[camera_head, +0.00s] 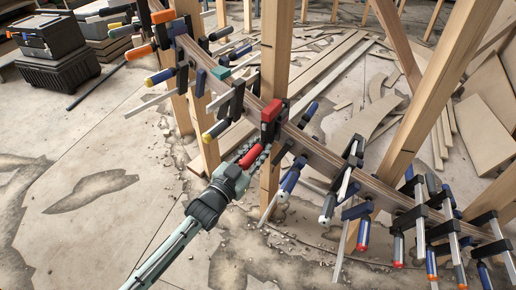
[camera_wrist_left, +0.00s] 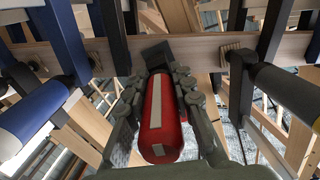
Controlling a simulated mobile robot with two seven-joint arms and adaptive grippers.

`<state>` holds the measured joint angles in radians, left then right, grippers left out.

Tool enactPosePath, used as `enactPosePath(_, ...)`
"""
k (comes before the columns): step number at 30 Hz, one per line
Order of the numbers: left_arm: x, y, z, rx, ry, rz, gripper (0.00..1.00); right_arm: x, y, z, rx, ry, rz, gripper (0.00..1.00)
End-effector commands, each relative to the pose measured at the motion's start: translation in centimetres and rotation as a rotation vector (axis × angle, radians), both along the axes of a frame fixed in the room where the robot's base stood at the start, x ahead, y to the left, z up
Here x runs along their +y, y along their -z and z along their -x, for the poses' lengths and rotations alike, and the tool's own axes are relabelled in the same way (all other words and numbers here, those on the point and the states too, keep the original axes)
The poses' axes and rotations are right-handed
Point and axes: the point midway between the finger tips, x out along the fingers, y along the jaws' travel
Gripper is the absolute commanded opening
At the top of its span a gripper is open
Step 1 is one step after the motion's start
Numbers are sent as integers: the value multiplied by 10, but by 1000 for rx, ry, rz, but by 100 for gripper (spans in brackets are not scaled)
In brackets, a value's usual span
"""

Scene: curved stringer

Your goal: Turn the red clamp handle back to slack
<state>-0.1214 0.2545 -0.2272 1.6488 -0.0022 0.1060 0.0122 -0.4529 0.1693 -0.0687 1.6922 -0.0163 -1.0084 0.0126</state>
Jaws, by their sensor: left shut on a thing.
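The red clamp handle (camera_head: 251,156) sits on a clamp with a red upper block (camera_head: 271,110), fixed to the curved wooden stringer (camera_head: 315,148) near a wooden post. My left gripper (camera_head: 249,160) reaches up from below and has its fingers around the handle. In the left wrist view the red handle (camera_wrist_left: 161,118), with a pale stripe along it, lies between the two fingers of my left gripper (camera_wrist_left: 160,95). The fingers are shut on it. The handle's far end meets a dark clamp part at the stringer. My right gripper is not in view.
Several clamps line the stringer, including a blue-handled one (camera_head: 292,176) just right of the red handle. In the wrist view, a blue and white handle (camera_wrist_left: 38,108) and a dark one (camera_wrist_left: 290,95) flank my gripper. Upright posts (camera_head: 276,50) stand close.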

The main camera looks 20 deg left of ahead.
Motion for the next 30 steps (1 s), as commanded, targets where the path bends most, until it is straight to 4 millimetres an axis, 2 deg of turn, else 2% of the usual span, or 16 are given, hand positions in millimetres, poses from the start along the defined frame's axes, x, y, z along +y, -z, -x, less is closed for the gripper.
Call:
enactPosePath(4,0,0,0,0,0,-1,0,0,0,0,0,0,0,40)
enactPosePath(5,0,0,0,0,0,-1,26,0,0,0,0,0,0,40)
enactPosePath(10,0,0,0,0,0,-1,45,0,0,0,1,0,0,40)
enactPosePath(20,1,1,3,1,0,-1,45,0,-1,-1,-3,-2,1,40)
enactPosePath(23,4,1,13,3,-1,-2,45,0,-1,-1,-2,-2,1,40)
enactPosePath(30,16,2,62,4,0,-2,45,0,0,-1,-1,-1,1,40)
